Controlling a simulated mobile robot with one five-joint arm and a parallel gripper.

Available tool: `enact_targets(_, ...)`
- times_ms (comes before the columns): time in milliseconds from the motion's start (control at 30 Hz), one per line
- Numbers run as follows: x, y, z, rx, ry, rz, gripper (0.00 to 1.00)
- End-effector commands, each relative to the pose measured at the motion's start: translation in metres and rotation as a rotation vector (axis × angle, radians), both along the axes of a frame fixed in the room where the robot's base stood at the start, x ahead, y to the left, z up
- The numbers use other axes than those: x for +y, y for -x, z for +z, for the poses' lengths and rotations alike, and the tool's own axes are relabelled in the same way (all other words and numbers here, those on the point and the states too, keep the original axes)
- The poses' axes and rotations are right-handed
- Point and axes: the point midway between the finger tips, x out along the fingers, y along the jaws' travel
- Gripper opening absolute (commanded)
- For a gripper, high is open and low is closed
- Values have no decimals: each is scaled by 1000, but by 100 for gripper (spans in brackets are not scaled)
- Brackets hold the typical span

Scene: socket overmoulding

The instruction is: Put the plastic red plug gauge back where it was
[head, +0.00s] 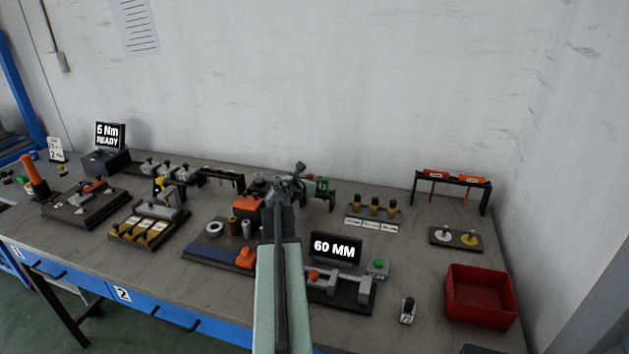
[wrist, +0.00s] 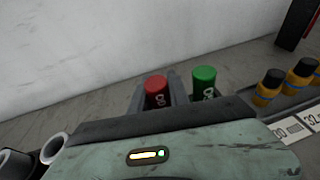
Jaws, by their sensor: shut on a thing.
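The red plug gauge (wrist: 157,88) stands between the fingers of my gripper (wrist: 158,95) in the wrist view, with pale lettering on its side. My gripper is shut on it. A green gauge (wrist: 204,82) stands just right of the fingers, apart from the red one. In the head view my gripper (head: 298,178) is over the back middle of the bench, and the green gauge (head: 323,184) shows beside it. The lower end of the red gauge is hidden, so I cannot tell whether it rests in a holder.
Yellow-and-black gauges (head: 375,207) stand in a row to the right, with white labels before them. Left of my arm are a grey ring (head: 215,227) and an orange block. A 60 MM display (head: 335,247) and a red bin (head: 482,297) are nearer the front right.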

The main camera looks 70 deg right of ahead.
Motion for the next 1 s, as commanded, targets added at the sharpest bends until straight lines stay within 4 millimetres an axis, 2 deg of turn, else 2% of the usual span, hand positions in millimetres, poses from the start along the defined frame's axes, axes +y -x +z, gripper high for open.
enact_targets(167,0,0,-7,0,0,0,0)
enact_targets(200,0,0,-6,0,0,0,27)
enact_targets(233,0,0,-5,0,0,-1,31)
enact_targets(533,0,1,-4,0,0,-1,31)
enact_targets(667,0,1,11,0,0,-1,31)
enact_targets(1000,82,-5,35,1,0,0,31)
